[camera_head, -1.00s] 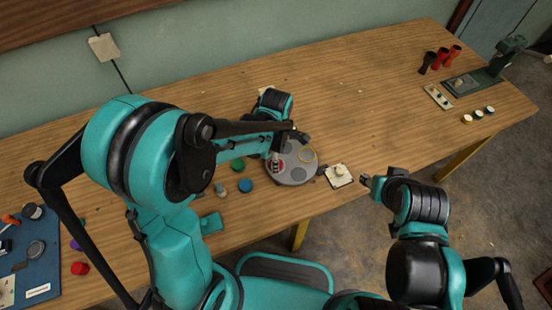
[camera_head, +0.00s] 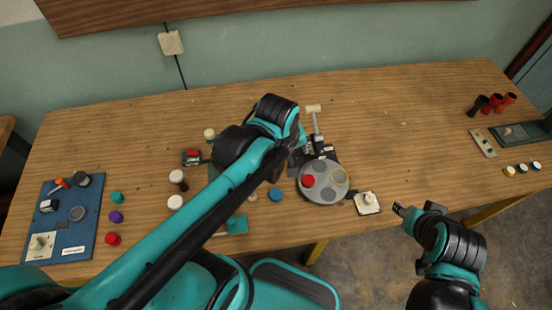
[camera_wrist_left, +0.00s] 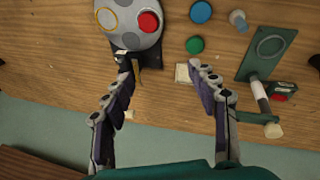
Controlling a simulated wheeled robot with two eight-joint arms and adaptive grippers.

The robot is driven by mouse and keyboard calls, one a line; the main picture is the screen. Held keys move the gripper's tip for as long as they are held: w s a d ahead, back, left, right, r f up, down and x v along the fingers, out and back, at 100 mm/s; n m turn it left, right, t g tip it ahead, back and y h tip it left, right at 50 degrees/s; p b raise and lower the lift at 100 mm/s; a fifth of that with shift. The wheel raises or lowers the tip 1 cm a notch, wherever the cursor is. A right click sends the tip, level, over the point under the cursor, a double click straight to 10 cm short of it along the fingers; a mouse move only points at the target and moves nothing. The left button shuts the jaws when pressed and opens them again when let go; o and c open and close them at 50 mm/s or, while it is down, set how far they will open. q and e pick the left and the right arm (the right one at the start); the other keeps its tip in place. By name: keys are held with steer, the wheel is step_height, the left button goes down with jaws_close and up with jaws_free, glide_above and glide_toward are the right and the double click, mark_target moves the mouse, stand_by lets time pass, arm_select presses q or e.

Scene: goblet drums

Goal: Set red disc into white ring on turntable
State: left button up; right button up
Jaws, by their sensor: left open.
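The round grey turntable (camera_head: 325,195) stands near the front edge of the table; part of it also shows at the top of the left wrist view (camera_wrist_left: 128,8). The red disc (camera_head: 308,181) lies on the turntable's left side, and in the left wrist view (camera_wrist_left: 149,22) a thin pale rim shows around it. I cannot tell how deep it sits. A yellow ring (camera_wrist_left: 117,22) lies on the turntable beside it. My left gripper (camera_wrist_left: 161,66) is open and empty, off the turntable's back edge. My right gripper (camera_head: 400,209) is right of the turntable; its fingers are too small to read.
A blue disc (camera_head: 275,195) and a green disc (camera_wrist_left: 194,45) lie beside the turntable. A pale block with a knob (camera_head: 367,203) is at its right. A mallet-like tool (camera_head: 314,116) stands behind.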

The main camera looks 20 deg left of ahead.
arm_select(q)
steer(key=s+a+m+t, duration=0.1)
steer(key=m, duration=0.2)
steer(key=s+a+m+t, duration=0.1)
steer(key=s+m, duration=0.1)
steer(key=m, duration=0.1)
steer(key=s+a+r+m+t, duration=0.1)
steer(key=m, duration=0.2)
steer(key=shift+s+a, duration=0.2)
steer(key=shift+s, duration=0.05)
stand_by(1.9)
